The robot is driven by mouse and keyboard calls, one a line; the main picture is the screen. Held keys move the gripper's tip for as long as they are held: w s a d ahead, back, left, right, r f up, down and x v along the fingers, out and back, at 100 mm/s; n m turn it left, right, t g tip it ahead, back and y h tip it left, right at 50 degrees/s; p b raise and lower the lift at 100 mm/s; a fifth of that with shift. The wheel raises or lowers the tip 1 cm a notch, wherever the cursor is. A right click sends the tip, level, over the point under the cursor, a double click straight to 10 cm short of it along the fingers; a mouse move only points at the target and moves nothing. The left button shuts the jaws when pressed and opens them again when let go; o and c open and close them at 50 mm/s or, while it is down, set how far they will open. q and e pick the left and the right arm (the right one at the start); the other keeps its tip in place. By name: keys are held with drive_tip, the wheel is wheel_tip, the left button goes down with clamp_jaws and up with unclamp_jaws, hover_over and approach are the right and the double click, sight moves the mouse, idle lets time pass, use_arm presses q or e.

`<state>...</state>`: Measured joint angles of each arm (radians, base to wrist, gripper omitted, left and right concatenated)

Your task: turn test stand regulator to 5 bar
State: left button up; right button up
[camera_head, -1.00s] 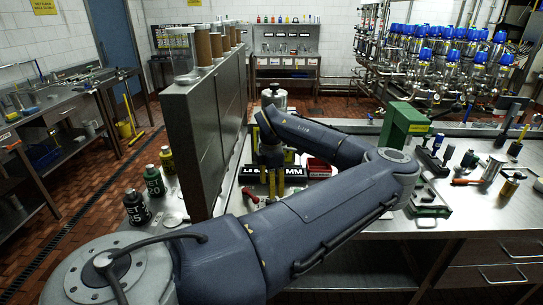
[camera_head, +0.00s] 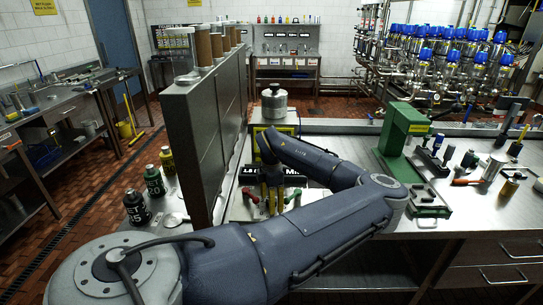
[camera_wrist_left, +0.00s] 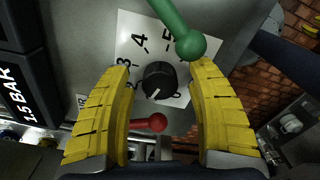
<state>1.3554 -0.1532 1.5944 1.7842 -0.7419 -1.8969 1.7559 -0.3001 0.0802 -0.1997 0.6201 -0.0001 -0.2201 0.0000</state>
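In the left wrist view the regulator knob (camera_wrist_left: 158,80) is black and sits on a white scale plate (camera_wrist_left: 128,25) with printed numbers. Its white mark points down and slightly left, away from the 5 at the top. My left gripper (camera_wrist_left: 163,66) is open, with one yellow finger on each side of the knob; I cannot tell if either touches it. A green ball lever (camera_wrist_left: 190,44) crosses above right of the knob, and a red ball lever (camera_wrist_left: 150,123) lies below it. In the head view my left gripper (camera_head: 271,192) is over the test stand, hiding the knob. My right gripper is not in view.
A black label with white print (camera_wrist_left: 22,95) is beside the scale. In the head view a tall grey panel (camera_head: 208,140) stands left of the stand, a metal canister (camera_head: 274,103) behind it, and a green press (camera_head: 400,140) to the right. Small bottles (camera_head: 136,207) stand at left.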

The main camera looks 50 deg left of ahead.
use_arm(q)
clamp_jaws()
drive_tip(key=shift+m, duration=0.3)
drive_tip(key=m, duration=0.4)
drive_tip(key=shift+m, duration=0.4)
drive_tip(key=m, duration=0.4)
drive_tip(key=shift+m, duration=0.7)
drive_tip(key=shift+o, duration=0.4)
unclamp_jaws()
